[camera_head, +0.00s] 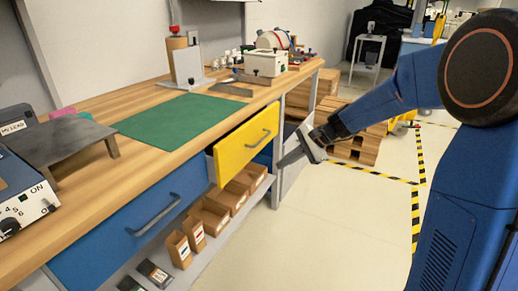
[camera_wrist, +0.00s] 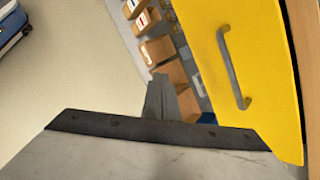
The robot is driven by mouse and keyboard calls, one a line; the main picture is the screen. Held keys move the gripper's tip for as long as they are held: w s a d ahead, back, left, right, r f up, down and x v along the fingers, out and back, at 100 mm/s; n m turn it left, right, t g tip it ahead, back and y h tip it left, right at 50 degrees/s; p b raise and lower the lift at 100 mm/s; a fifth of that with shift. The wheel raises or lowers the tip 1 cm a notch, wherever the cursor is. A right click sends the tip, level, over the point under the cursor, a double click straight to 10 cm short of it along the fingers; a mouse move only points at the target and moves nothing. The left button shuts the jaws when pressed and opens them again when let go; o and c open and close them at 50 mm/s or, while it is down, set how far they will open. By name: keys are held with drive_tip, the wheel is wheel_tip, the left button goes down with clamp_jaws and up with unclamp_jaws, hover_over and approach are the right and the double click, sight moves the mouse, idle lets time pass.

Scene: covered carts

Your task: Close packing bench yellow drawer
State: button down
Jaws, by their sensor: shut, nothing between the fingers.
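The yellow drawer (camera_head: 247,144) of the packing bench stands partly pulled out, its front ahead of the blue drawer front beside it. Its grey bar handle (camera_head: 258,138) is on the front face. In the wrist view the yellow front (camera_wrist: 255,60) fills the right side, with the handle (camera_wrist: 234,68) upright in the picture. My gripper (camera_head: 290,158) is shut and empty, in front of the drawer and to its right, apart from the handle in the head view. In the wrist view my gripper (camera_wrist: 172,95) points toward the shelf boxes, left of the handle.
A blue drawer (camera_head: 140,225) sits left of the yellow one and looks shut. Several cardboard boxes (camera_head: 215,217) stand on the low shelf. The bench top carries a green mat (camera_head: 180,119). Wooden crates (camera_head: 358,142) stand behind my arm. The floor (camera_head: 320,235) in front is clear.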

sight(247, 145)
wheel_tip(247, 145, up, 3)
drive_tip(key=s+d+m+t+y, duration=0.25)
drive_tip(key=m+t+y, duration=0.45)
drive_tip(key=m, duration=0.5)
drive_tip(key=x, duration=1.4)
drive_tip(key=shift+w+f, duration=0.2)
drive_tip(key=shift+w, duration=0.05)
drive_tip(key=shift+d, duration=0.15)
drive_tip(key=x, duration=0.4)
drive_tip(key=shift+w+a, duration=0.15)
drive_tip(key=shift+a, duration=0.2)
drive_tip(key=shift+w, duration=0.1)
drive_tip(key=shift+r, duration=0.1)
